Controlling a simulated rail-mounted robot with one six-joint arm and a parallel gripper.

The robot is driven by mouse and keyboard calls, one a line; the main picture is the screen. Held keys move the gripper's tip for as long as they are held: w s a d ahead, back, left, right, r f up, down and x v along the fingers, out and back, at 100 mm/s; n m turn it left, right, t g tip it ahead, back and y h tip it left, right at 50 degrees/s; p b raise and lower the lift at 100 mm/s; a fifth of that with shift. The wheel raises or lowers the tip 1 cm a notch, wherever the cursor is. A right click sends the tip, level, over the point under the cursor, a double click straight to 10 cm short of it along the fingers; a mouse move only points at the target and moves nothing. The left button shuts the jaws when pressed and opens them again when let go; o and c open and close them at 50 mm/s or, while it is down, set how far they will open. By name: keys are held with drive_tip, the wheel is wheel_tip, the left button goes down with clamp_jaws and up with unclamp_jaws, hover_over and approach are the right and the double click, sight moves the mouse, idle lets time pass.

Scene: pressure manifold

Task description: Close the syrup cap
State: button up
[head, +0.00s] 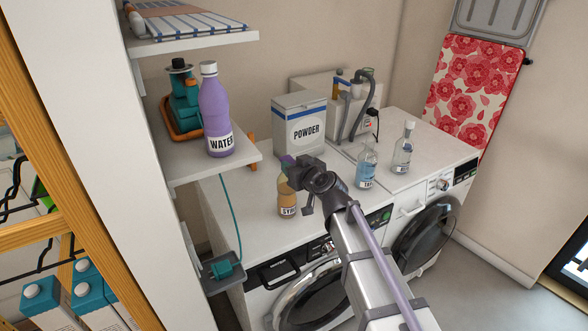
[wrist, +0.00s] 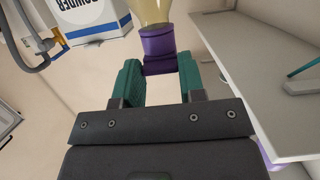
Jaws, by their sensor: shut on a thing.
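The syrup bottle (head: 287,206), amber with a partly hidden label reading "SY", stands upright on the white counter near its front edge. Its purple cap (head: 287,160) is at the top, partly covered by my gripper (head: 291,172). In the wrist view the bottle's pale yellow neck (wrist: 152,12) comes in from the top, with the purple syrup cap (wrist: 158,42) on it. My gripper (wrist: 161,76) has its two green fingers on either side of the cap's end and is shut on it. I cannot tell whether the cap is fully closed.
A powder box (head: 300,125) stands behind the bottle. A purple water bottle (head: 215,110) is on the shelf (head: 190,162) at left.

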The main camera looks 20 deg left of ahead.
drive_tip(key=o, duration=1)
drive_tip(key=shift+c, duration=0.2)
drive_tip(key=p+v, duration=0.2)
drive_tip(key=v, duration=0.8)
drive_tip(key=shift+s+d, duration=0.2)
drive_tip(key=shift+d, duration=0.1)
drive_tip(key=shift+r, duration=0.1)
drive_tip(key=s+d+f+m+g+h, duration=0.25)
drive_tip(key=s+d+f+g, duration=0.25)
drive_tip(key=s+f+g, duration=0.3)
drive_tip(key=s+d+f+m+g+h, duration=0.1)
drive_tip(key=s+d+m+h, duration=0.1)
drive_tip(key=d, duration=0.7)
drive_tip(key=s+d+f+m+h, duration=0.1)
drive_tip(key=d+f+m+h, duration=0.1)
drive_tip(key=d, duration=0.7)
drive_tip(key=s+d+f+m+g+h, duration=0.1)
drive_tip(key=s+d+f+m+h, duration=0.1)
drive_tip(key=d, duration=0.7)
drive_tip(key=m+h, duration=0.1)
drive_tip(key=h, duration=0.1)
drive_tip(key=shift+s+g+h, duration=0.3)
drive_tip(key=shift+h, duration=0.05)
